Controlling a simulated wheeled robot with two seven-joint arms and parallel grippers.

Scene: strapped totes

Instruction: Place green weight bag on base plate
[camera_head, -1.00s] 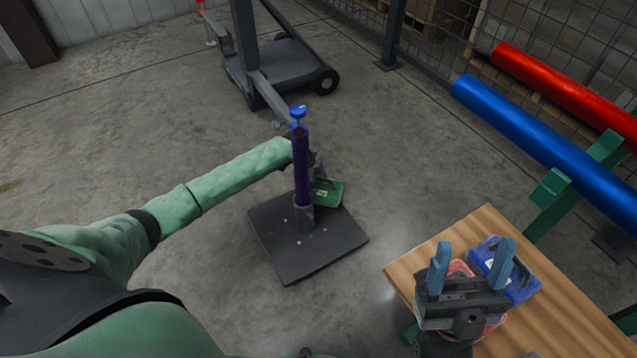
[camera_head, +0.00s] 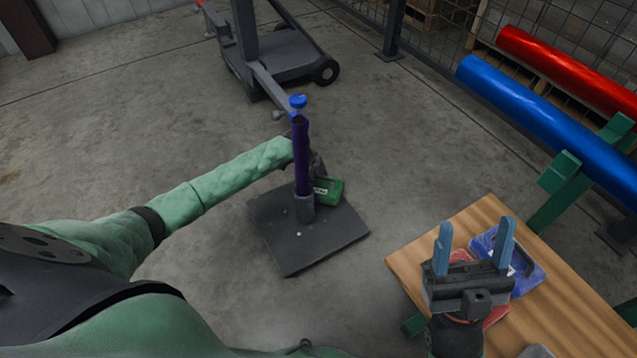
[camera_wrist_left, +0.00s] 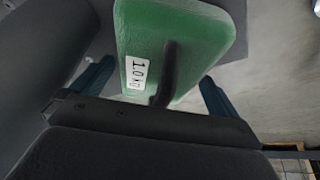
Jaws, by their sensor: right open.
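The green weight bag (camera_head: 328,191) is at the far right edge of the dark square base plate (camera_head: 290,256), behind the upright purple tube (camera_head: 302,160). Whether it rests fully on the plate is hard to tell. In the left wrist view the bag (camera_wrist_left: 190,35) shows a white "1.0 kg" label and a dark handle. My left gripper (camera_wrist_left: 158,92) has its fingers apart, one on each side of the handle, with gaps. In the head view it is mostly hidden behind the tube. My right gripper (camera_head: 474,245) is open and empty above the wooden table.
The wooden table (camera_head: 420,260) at the right holds a blue bag (camera_head: 525,268) and a red bag (camera_head: 496,317). A grey wheeled lift (camera_head: 280,65) stands behind. Blue and red rolls (camera_head: 545,125) lie on a green rack.

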